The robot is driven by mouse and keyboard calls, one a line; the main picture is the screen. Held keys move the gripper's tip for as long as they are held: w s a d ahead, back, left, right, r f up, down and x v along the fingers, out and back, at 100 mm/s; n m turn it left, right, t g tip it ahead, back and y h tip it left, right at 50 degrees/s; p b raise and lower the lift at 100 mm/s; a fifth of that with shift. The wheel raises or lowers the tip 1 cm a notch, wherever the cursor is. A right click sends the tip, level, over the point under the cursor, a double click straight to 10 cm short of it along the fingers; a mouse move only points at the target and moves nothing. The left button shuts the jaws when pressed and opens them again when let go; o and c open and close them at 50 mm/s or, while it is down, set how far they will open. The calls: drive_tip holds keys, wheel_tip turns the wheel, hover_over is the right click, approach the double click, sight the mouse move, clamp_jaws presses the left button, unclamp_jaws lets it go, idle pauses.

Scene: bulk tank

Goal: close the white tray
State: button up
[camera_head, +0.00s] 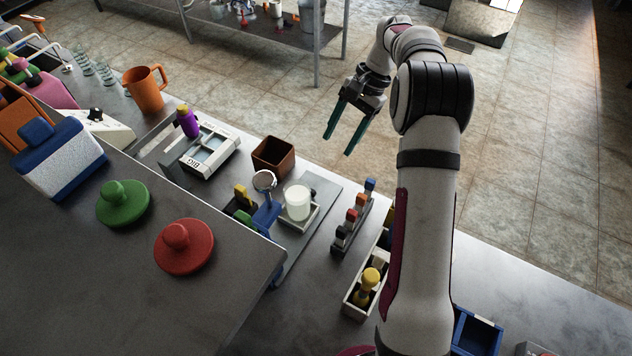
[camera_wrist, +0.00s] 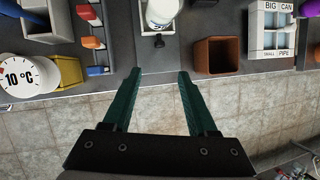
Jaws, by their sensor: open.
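A white tray (camera_head: 314,217) sits on a grey base plate on the counter, with a white jar (camera_head: 297,202) standing in it. In the wrist view the white tray (camera_wrist: 143,31) is at the top middle, partly hidden by the jar (camera_wrist: 163,10), with a small dark knob (camera_wrist: 159,42) at its near side. How far the tray is pulled out is hard to tell. My gripper (camera_head: 338,145) is open and empty, beyond the counter's far edge and above the floor. In the wrist view its fingertips (camera_wrist: 160,74) point toward the tray, apart from it.
A brown square box (camera_head: 273,157) stands beside the tray, with a "BIG CAN" organizer (camera_head: 208,150) farther left. A rack of coloured blocks (camera_head: 353,218) is on the other side. A blue stand with a round dial (camera_head: 265,183) is close by. The floor side is clear.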

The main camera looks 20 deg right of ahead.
sight(313, 190)
drive_tip(key=x, duration=1.5)
drive_tip(key=shift+s, duration=0.1)
clamp_jaws()
drive_tip(key=shift+r, duration=0.1)
idle(0.5)
